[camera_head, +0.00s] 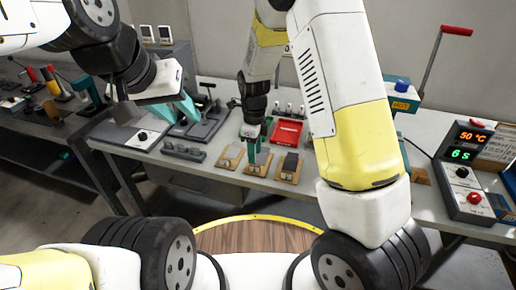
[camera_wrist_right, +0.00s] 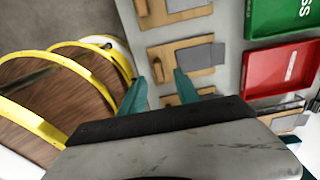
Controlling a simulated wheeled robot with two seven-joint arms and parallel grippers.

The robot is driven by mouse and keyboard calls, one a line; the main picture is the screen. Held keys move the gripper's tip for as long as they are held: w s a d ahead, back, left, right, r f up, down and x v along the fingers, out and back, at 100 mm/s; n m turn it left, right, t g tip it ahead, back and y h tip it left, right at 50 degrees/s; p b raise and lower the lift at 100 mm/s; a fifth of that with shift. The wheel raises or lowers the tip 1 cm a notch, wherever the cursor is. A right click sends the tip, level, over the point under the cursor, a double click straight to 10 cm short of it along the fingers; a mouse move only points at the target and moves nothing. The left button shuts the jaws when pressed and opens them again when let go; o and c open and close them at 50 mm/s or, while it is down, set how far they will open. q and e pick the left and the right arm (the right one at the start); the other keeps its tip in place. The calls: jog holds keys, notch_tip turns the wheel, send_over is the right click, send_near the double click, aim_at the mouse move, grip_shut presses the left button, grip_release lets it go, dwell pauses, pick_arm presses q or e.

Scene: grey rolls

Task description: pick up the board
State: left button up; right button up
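Three tan wooden boards with grey pads lie in a row on the table: a left board (camera_head: 226,163), a middle board (camera_head: 249,170) and a right board (camera_head: 289,173). In the right wrist view, one board (camera_wrist_right: 160,58) lies just beyond the fingertips and another board (camera_wrist_right: 157,14) lies farther up. My right gripper (camera_head: 257,158) points down over the middle board; its teal fingers (camera_wrist_right: 160,80) are apart with nothing visibly clamped. Contact with the board cannot be told. My left gripper (camera_head: 156,98) is raised at the left, its teal fingers spread and empty.
A red tray (camera_head: 287,133) stands behind the boards; it and a green tray (camera_wrist_right: 285,18) show in the right wrist view. A grey fixture (camera_head: 184,151) lies left of the boards. A timer box (camera_head: 467,170) stands at the right. A round wooden stool top (camera_head: 255,237) is in front.

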aim_at(259, 160)
notch_tip(259, 160, down, 6)
jog(key=shift+s, duration=0.15)
grip_shut()
